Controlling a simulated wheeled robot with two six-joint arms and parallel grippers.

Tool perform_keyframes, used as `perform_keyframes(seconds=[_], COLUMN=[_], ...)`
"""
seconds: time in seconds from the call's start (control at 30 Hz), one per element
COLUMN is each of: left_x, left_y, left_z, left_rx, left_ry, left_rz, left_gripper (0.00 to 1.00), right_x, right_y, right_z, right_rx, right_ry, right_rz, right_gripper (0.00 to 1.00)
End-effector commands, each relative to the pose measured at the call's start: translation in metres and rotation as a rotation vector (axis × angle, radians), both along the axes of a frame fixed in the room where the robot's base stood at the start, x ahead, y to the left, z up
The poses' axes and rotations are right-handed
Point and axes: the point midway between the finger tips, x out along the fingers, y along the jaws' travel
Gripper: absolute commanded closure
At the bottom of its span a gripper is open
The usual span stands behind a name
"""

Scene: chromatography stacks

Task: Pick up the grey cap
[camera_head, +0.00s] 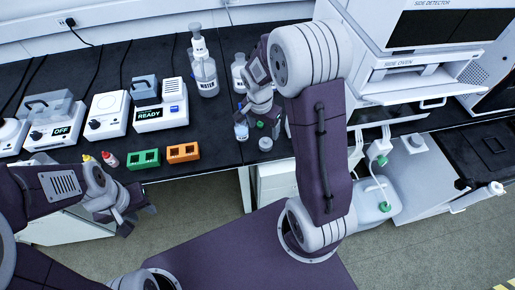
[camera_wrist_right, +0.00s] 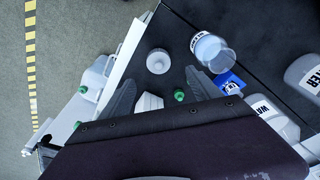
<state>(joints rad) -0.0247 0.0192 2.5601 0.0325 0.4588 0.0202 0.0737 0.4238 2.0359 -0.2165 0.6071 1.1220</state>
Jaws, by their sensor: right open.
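The grey cap (camera_head: 265,144) lies on the black bench near its front edge, below my right gripper in the head view. In the right wrist view the cap (camera_wrist_right: 158,61) is a pale round piece with a raised middle, just beyond the space between my fingertips. My right gripper (camera_head: 260,112) is open, and its two dark fingers (camera_wrist_right: 160,84) are spread apart with the cap clear of them. My left gripper (camera_head: 138,219) is open and empty in front of the bench, away from the cap.
A clear labelled vessel (camera_wrist_right: 212,50) stands near the cap, with a blue item (camera_wrist_right: 229,82) beside it. A small green-topped item (camera_wrist_right: 179,96) and a white block (camera_wrist_right: 150,101) show near my fingers. Wash bottles (camera_head: 204,72) stand behind. Green (camera_head: 145,158) and orange (camera_head: 183,152) racks sit left.

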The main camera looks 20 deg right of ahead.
Motion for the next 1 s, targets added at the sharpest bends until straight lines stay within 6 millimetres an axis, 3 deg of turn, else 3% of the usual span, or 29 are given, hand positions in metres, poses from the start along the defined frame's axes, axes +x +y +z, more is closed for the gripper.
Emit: perform_keyframes(seconds=[0.3,0.47,0.73,1.0], left_x=[0.000,0.000,0.000,0.000], left_y=[0.000,0.000,0.000,0.000], left_z=[-0.005,-0.005,-0.011,-0.010], left_rx=[0.000,0.000,0.000,0.000], left_ry=[0.000,0.000,0.000,0.000], left_rz=[0.000,0.000,0.000,0.000], left_gripper=[0.64,0.64,0.64,0.64], right_x=[0.002,0.002,0.002,0.004], right_y=[-0.004,-0.005,-0.009,-0.010], right_z=[-0.036,-0.041,-0.086,-0.089], right_rx=[0.000,0.001,0.002,0.002], right_ry=[0.001,-0.002,0.001,-0.003], right_rz=[0.001,0.001,0.000,0.000], right_gripper=[0.28,0.28,0.28,0.28])
